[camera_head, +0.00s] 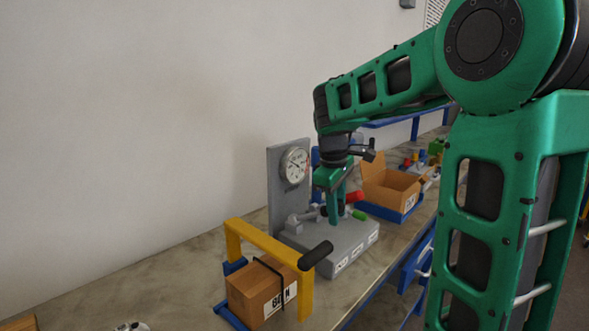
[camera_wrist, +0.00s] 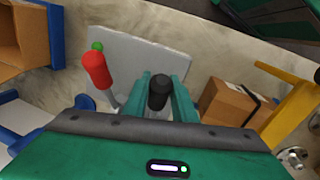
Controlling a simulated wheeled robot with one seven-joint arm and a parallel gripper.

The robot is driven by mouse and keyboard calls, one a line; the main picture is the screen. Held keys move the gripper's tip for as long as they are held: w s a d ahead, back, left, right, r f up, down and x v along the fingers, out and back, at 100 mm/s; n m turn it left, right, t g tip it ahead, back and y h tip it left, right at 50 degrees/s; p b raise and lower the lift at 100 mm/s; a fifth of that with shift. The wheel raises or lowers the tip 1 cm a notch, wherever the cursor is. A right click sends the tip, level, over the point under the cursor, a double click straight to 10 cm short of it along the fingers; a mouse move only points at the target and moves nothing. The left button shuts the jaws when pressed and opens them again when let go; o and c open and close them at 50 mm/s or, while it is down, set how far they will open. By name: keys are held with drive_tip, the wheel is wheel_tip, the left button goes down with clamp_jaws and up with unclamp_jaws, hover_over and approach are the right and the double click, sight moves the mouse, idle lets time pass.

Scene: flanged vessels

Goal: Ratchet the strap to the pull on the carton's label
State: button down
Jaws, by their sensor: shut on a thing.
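The carton (camera_head: 262,294) is a brown box with a black strap (camera_head: 272,270) around it and a white label (camera_head: 281,299). The label's number looks like 60 or 80 N, too small to be sure. The carton also shows in the wrist view (camera_wrist: 224,104). A grey device (camera_head: 335,250) with a round dial gauge (camera_head: 294,165) stands behind it; the needle reading is too small to tell. My gripper (camera_head: 335,215) is over this device, its fingers (camera_wrist: 160,95) shut on a black handle (camera_wrist: 158,90). The handle's lower part is hidden.
A red handle with a green end (camera_wrist: 97,70) stands beside my gripper. An open box (camera_head: 390,190) sits in a blue tray behind. The wall is at left.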

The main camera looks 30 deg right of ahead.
drive_tip(key=shift+w+a+r, duration=0.1)
drive_tip(key=shift+w+r, duration=0.1)
drive_tip(key=shift+r, duration=0.2)
drive_tip(key=c, duration=2.5)
unclamp_jaws()
drive_tip(key=s+f, duration=0.1)
drive_tip(key=f, duration=0.3)
drive_tip(key=s+f, duration=0.1)
drive_tip(key=f, duration=0.1)
drive_tip(key=shift+s+d+f, duration=0.3)
drive_tip(key=shift+d, duration=0.1)
drive_tip(key=shift+c, duration=0.2)
drive_tip(key=shift+f, duration=0.5)
drive_tip(key=r, duration=0.2)
drive_tip(key=w+r, duration=0.1)
drive_tip(key=r, duration=0.2)
drive_tip(key=w+r, duration=0.1)
drive_tip(key=r, duration=0.1)
drive_tip(key=shift+w+a+r, duration=0.15)
drive_tip(key=shift+w+a, duration=0.05)
drive_tip(key=shift+a, duration=0.2)
clamp_jaws()
drive_tip(key=shift+w+r, duration=0.1)
drive_tip(key=shift+r, duration=0.05)
